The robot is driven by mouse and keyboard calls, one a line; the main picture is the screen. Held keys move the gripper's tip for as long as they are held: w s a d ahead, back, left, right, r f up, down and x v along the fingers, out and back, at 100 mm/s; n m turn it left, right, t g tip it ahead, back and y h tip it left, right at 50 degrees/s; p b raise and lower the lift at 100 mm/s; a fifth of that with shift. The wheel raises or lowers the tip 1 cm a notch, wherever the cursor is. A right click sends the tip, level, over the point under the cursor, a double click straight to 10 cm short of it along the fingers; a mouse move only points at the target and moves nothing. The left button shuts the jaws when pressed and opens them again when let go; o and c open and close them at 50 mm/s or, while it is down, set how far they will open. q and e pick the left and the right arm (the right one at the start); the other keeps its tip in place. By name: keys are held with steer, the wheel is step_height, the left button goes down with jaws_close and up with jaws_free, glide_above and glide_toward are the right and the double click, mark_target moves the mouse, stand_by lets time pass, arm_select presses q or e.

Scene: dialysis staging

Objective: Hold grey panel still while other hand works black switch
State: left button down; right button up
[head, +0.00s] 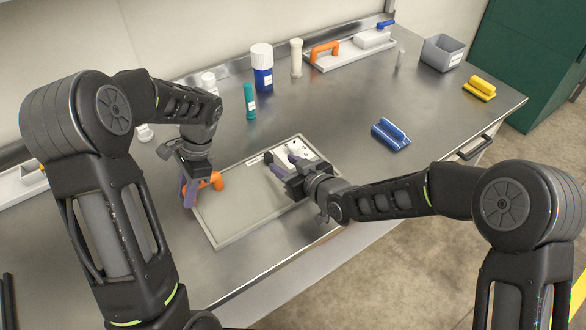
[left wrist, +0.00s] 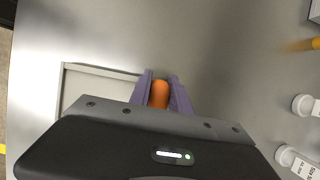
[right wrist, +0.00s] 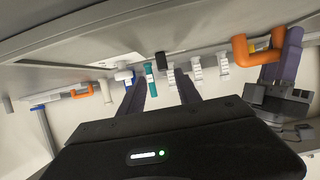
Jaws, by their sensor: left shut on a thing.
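The grey panel (head: 240,206) is a flat framed plate lying on the metal bench, with an orange handle (head: 213,182) at its left edge. My left gripper (head: 188,190) is shut on this handle; the left wrist view shows the orange handle (left wrist: 159,94) between its purple fingers. My right gripper (head: 281,160) is low over the panel's far right part, its fingers apart with nothing between them. In the right wrist view the black switch (right wrist: 164,61) shows just beyond the gap between the fingers (right wrist: 161,90), apart from them. My right gripper covers part of the panel in the head view.
Behind the panel stand a green bottle (head: 250,101), a blue bottle with a white cap (head: 262,68) and a cream bottle (head: 296,58). A blue clamp-like block (head: 391,136) lies to the right. A grey bin (head: 441,53) and a yellow block (head: 479,89) are further right.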

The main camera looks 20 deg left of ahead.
steer(key=shift+v, duration=1.85)
arm_select(q)
steer(key=c, duration=0.9)
jaws_free()
steer(key=shift+r, duration=0.1)
steer(key=shift+p+v, duration=3.1)
steer(key=shift+v, duration=0.85)
arm_select(e)
step_height(320, 180, up, 6)
arm_select(q)
steer(key=shift+d, duration=0.1)
